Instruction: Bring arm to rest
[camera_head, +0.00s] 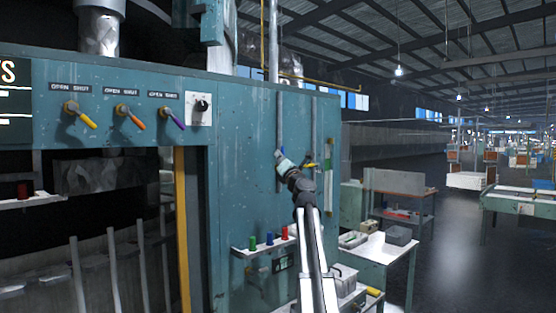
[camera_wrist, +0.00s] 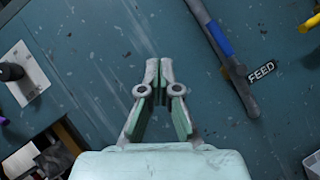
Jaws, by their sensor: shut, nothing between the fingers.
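My arm reaches up in front of the teal cabinet (camera_head: 255,180) in the head view, and my gripper (camera_head: 279,156) is at its upper end. The wrist view shows my gripper (camera_wrist: 160,66) from behind, with its pale green fingers meeting at the tips and nothing between them. The teal panel lies beyond the fingertips, with its distance unclear. A lever with a blue grip (camera_wrist: 220,40) and a FEED label (camera_wrist: 262,71) are to the right of the fingers, apart from them.
Three valve handles, yellow (camera_head: 87,121), orange (camera_head: 136,121) and purple (camera_head: 177,122), and a black dial (camera_head: 201,106) are on the cabinet's left. A small shelf (camera_head: 262,247) holds coloured spools. A white-topped table (camera_head: 378,248) stands right of my arm. Open floor (camera_head: 455,240) lies farther right.

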